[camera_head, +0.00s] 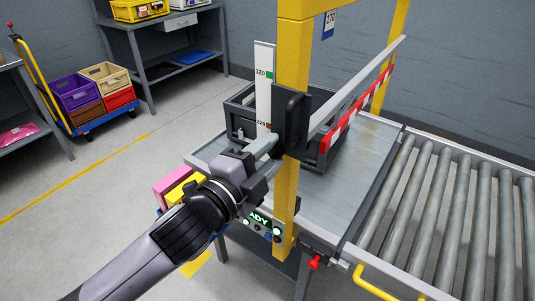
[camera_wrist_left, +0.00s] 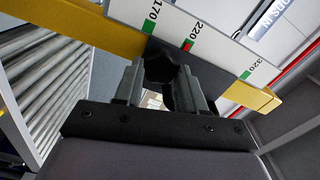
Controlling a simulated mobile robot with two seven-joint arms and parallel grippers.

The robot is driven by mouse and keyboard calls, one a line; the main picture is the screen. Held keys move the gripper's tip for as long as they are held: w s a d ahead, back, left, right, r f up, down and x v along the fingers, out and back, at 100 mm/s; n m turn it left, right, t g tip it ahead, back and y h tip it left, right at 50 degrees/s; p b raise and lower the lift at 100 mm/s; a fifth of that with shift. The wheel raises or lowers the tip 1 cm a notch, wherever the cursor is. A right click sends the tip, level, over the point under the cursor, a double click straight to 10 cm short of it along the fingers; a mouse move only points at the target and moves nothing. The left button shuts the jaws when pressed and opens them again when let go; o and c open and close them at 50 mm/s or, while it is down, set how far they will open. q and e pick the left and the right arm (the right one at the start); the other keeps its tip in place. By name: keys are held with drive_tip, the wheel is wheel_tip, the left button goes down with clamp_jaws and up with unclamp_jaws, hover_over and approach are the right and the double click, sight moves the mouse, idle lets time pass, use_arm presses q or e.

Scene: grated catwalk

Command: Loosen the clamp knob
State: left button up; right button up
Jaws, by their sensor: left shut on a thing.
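The clamp knob (camera_wrist_left: 160,66) is dark and shows between my fingers in the wrist view. In the head view I cannot tell it apart from the black clamp block (camera_head: 291,118) on the yellow post (camera_head: 293,62). My left gripper (camera_head: 268,146) reaches up to this block from the lower left. It is shut on the knob, with a finger on either side in the wrist view (camera_wrist_left: 160,84). A white scale plate (camera_head: 264,70) with green and red marks stands beside the post; 170, 220 and 320 show in the wrist view. My right gripper is not in view.
A dark grey crate (camera_head: 239,117) sits on the metal table behind the post. A striped red and white bar (camera_head: 350,110) runs from the clamp to the back right. A roller conveyor (camera_head: 450,205) lies right. A control box (camera_head: 262,228) is low on the post.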

use_arm(q)
drive_tip(key=shift+r+n, duration=0.1)
drive_tip(key=shift+n, duration=0.4)
drive_tip(key=o, duration=1.1)
drive_tip(key=shift+c, duration=0.2)
drive_tip(key=shift+a, duration=0.1)
drive_tip(key=shift+s+a, duration=0.15)
drive_tip(key=shift+s, duration=0.15)
drive_tip(key=b+v, duration=0.1)
drive_tip(key=v, duration=0.5)
drive_tip(key=shift+s, duration=0.15)
drive_tip(key=shift+a, duration=0.15)
